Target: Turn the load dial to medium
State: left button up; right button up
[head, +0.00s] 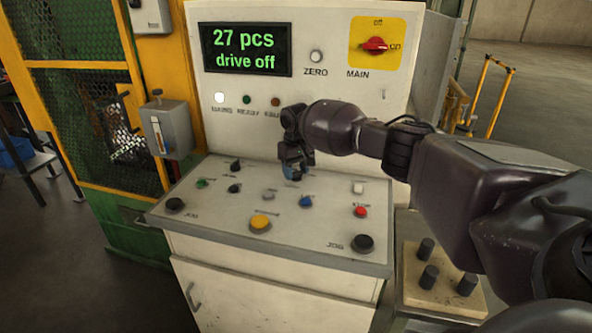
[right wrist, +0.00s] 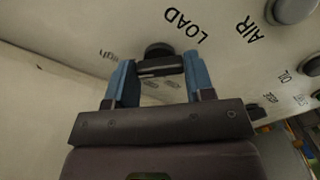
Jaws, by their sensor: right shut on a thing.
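The load dial (right wrist: 160,69) is a black knob beside the word LOAD in the right wrist view. My right gripper (right wrist: 159,75) has its two blue fingers on either side of the dial's bar and is shut on it. Small setting labels around the dial are too small or tilted to read surely, so I cannot tell which setting it points to. In the head view my right gripper (head: 293,168) is at the back of the sloped control desk, against the panel, and hides the dial. My left gripper is not in view.
The control desk (head: 200,222) carries several knobs and buttons, among them a yellow button (head: 259,222) and a red button (head: 360,211). The display (head: 246,49) reads "27 pcs drive off". The main switch (head: 375,45) points to on. An AIR knob (right wrist: 288,10) is near the gripper.

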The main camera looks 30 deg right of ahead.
jog(key=n, duration=0.6)
jog(key=shift+n, duration=1.3)
jog(key=o, duration=0.9)
